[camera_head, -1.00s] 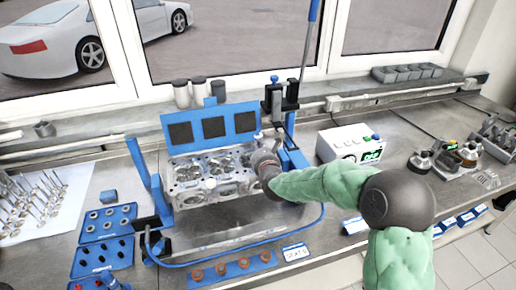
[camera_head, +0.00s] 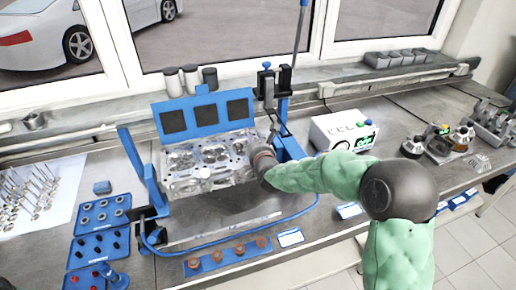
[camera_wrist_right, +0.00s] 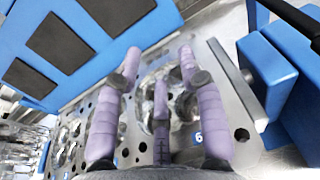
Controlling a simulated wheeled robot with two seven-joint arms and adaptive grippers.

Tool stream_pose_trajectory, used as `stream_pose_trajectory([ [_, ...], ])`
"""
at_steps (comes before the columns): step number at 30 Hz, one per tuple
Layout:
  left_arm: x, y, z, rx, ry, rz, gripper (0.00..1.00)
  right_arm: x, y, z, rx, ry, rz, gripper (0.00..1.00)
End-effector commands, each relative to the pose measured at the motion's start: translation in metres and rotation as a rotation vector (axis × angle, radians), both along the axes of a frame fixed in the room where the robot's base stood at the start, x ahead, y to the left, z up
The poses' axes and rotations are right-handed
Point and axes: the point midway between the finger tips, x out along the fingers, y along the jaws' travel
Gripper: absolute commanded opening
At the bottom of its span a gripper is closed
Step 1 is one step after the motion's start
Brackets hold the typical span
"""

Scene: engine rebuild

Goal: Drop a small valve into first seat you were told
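The metal cylinder head (camera_head: 205,183) sits in a blue stand in the head view. My right gripper (camera_head: 262,155) is over its right end, and its fingertips are hard to make out there. In the right wrist view the purple fingers of the right gripper (camera_wrist_right: 160,70) are spread apart above the cylinder head (camera_wrist_right: 242,152), close to a blue label marked 6 (camera_wrist_right: 198,138). I see no valve clearly between them. Several valves (camera_head: 28,195) stand at the far left on a white sheet. My left gripper is not in view.
Blue panels with dark pads (camera_head: 205,116) rise behind the cylinder head. A dark and blue upright fixture (camera_head: 268,88) stands at its back right. Blue parts trays (camera_head: 95,245) lie to the left. A white box with a green display (camera_head: 335,130) is to the right.

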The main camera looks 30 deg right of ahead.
Motion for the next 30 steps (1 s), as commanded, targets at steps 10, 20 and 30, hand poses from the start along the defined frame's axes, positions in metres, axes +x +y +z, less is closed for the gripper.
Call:
stream_pose_trajectory([
  [10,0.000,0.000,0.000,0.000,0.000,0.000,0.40,-0.052,0.016,0.012,-0.002,-0.005,0.000,0.40],
  [20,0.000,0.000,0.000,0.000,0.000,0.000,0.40,-0.088,0.028,0.020,-0.002,-0.006,-0.001,0.40],
  [30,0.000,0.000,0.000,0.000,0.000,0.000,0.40,-0.095,0.030,0.020,-0.003,-0.004,-0.001,0.40],
])
